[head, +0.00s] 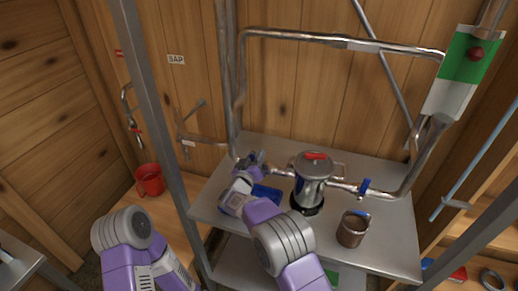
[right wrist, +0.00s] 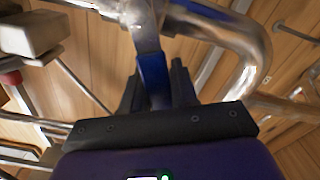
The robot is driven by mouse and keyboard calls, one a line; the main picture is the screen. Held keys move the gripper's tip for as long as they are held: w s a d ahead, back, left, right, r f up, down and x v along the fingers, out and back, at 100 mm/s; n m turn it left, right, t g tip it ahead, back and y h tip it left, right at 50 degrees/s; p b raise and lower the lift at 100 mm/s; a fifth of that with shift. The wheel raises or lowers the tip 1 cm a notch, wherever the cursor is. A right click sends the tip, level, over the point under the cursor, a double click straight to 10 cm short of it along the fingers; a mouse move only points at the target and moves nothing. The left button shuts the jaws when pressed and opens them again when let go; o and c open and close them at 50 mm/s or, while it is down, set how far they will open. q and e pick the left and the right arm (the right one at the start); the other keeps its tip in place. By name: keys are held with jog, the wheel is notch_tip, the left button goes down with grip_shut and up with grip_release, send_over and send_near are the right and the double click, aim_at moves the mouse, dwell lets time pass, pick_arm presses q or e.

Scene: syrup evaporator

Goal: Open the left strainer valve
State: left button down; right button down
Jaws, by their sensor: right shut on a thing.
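The strainer (head: 312,183) is a metal pot with a red-handled lid, standing on the grey metal shelf. Pipes join it on both sides. The left strainer valve is on the left pipe, mostly hidden by my right gripper (head: 252,161) in the head view. Its blue lever (right wrist: 152,72) shows in the right wrist view, between the dark fingers of my right gripper (right wrist: 158,92), which is shut on it. The right valve has a blue handle (head: 364,187). My left arm shows at lower left, but its gripper is out of view.
A metal mug (head: 353,229) stands on the shelf (head: 382,250), right of the strainer. A blue item (head: 266,193) lies beside my right gripper. A red bucket (head: 149,180) is at left. Pipes and grey posts frame the space.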

jog(key=shift+w+a+f+n+p, duration=0.2)
jog(key=shift+a+n+p, duration=0.25)
jog(key=shift+n+p, duration=0.55)
jog(key=shift+f, duration=0.1)
jog(key=c, duration=1)
grip_release()
jog(key=shift+o, duration=0.2)
jog(key=shift+s, duration=0.1)
jog(key=v, duration=0.7)
jog(key=shift+s, duration=0.2)
jog(key=shift+a, duration=0.1)
